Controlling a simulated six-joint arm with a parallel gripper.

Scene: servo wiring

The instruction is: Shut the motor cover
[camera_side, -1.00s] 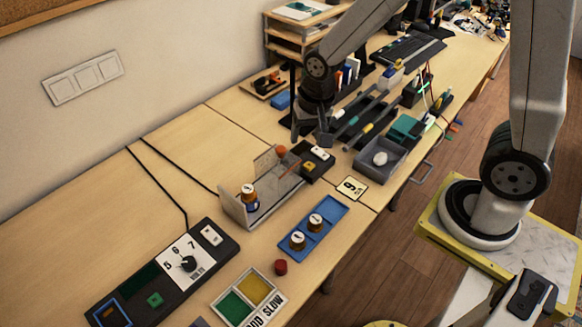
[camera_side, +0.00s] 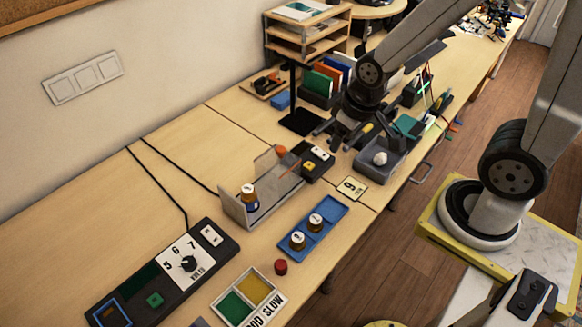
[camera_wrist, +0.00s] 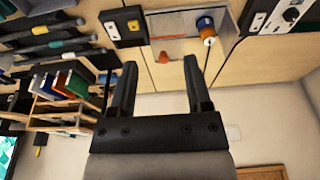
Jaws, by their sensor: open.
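A clear-walled enclosure (camera_side: 232,207), which I take to be the motor housing with its cover, stands on the table in the side view. A see-through panel (camera_side: 265,163) stands up at its back. A brown-and-blue cylinder with a white top (camera_side: 249,197) is at its near left end, and an orange knob (camera_side: 281,151) is near its far end. In the wrist view the enclosure (camera_wrist: 178,22) lies beyond the fingertips, with the orange knob (camera_wrist: 163,57) between them. My gripper (camera_side: 327,135) is open and empty, to the right of the enclosure and apart from it; its fingers also show in the wrist view (camera_wrist: 160,65).
A black switch box (camera_side: 314,166) adjoins the enclosure's far end. A grey bin with a white ball (camera_side: 380,159) stands close to my gripper.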

